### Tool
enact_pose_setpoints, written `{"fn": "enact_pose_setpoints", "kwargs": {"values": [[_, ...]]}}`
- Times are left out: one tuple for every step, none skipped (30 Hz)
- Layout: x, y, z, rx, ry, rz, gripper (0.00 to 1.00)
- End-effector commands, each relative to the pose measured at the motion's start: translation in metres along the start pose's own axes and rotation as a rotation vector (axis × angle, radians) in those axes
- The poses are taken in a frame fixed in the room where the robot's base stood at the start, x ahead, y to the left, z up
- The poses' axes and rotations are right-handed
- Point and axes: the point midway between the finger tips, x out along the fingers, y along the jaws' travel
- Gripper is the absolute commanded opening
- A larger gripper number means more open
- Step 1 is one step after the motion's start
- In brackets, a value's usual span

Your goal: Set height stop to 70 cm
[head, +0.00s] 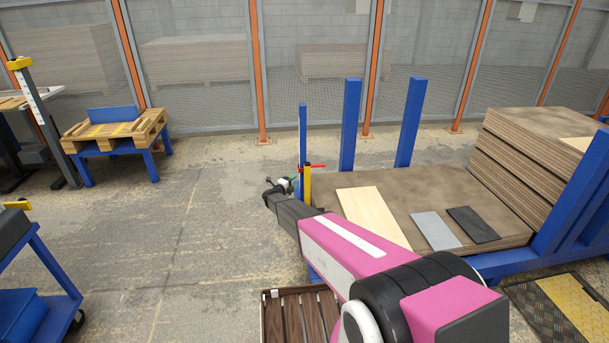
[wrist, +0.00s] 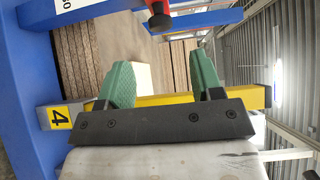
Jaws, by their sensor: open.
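A thin blue post (head: 303,130) stands at the near left corner of the board platform, with a red handle (head: 318,166) on it and a short yellow post (head: 307,182) in front. My gripper (head: 284,184) is just left of these. In the wrist view my gripper (wrist: 161,68) has its green fingers spread, with nothing held between them. A yellow bar (wrist: 160,99) with a "4" label crosses at the fingers; I cannot tell whether they touch it. The height setting is not readable.
The platform carries a brown board (head: 400,184), a pale board (head: 373,215), a grey panel (head: 436,230) and a black panel (head: 473,224). Stacked boards (head: 520,140) stand at right. A slatted crate (head: 300,318) is below my arm.

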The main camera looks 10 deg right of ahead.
Motion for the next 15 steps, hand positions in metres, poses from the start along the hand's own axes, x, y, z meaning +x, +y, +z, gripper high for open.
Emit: {"fn": "enact_pose_setpoints", "kwargs": {"values": [[0.008,0.001,0.001,0.000,0.000,0.000,0.60],[0.012,0.001,0.001,0.000,0.000,0.000,0.60],[0.018,0.001,0.001,0.000,0.001,0.000,0.60],[0.023,0.000,0.001,0.000,0.001,-0.001,0.60],[0.029,0.000,0.001,0.000,0.001,-0.001,0.60],[0.036,0.000,0.001,0.000,0.001,-0.001,0.60],[0.042,0.000,0.002,0.000,0.001,-0.001,0.60],[0.047,0.000,0.002,-0.001,0.000,-0.001,0.60],[0.054,0.000,0.002,-0.001,0.000,-0.001,0.60],[0.060,0.000,0.002,-0.001,0.000,-0.001,0.60],[0.065,0.000,0.002,-0.001,0.001,-0.001,0.60],[0.072,0.000,0.001,-0.001,0.001,-0.001,0.60],[0.076,0.000,0.001,-0.001,0.000,-0.001,0.60],[0.080,0.001,0.002,-0.001,0.000,-0.001,0.60],[0.084,0.001,0.002,-0.001,-0.001,0.000,0.60]]}}
